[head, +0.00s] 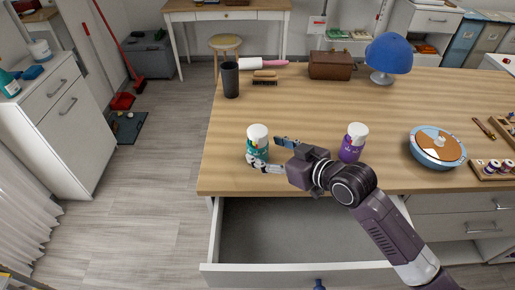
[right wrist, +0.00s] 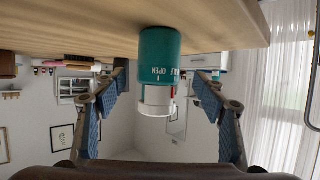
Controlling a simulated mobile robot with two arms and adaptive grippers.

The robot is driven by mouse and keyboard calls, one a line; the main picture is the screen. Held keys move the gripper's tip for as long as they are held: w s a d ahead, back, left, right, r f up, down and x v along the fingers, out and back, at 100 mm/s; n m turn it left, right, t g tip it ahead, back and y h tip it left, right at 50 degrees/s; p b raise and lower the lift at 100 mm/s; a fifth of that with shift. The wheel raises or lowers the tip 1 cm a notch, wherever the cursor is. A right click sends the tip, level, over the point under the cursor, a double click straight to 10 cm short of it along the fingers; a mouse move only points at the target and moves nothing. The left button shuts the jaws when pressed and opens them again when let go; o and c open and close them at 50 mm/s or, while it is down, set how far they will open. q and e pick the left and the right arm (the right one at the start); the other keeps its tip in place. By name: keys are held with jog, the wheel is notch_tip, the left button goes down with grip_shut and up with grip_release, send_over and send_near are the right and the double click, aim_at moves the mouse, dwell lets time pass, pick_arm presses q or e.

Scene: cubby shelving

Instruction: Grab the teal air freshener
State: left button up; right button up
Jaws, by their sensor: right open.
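The teal air freshener (head: 258,147) is a small teal can with a white top. It stands upright on the wooden tabletop near its front left edge. My right gripper (head: 265,152) is open at the can, with one finger on its far right side and the other by its near side. The right wrist view is upside down; the can (right wrist: 160,48) shows there between the two spread blue-padded fingers (right wrist: 160,80), with a visible gap on each side. My left gripper is not in view.
A purple bottle with a white cap (head: 353,143) stands right of my right gripper. A blue round container (head: 437,155) is farther right. A dark cup (head: 230,82) stands at the back left. An open, empty drawer (head: 290,232) juts out below the table's front edge.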

jog(key=shift+f+p+x, duration=0.2)
jog(key=shift+p+x, duration=0.15)
jog(key=shift+x, duration=2.1)
jog(key=shift+d, duration=0.2)
jog(key=c, duration=1.3)
jog(key=shift+c, duration=0.4)
jog(key=shift+r, duration=0.15)
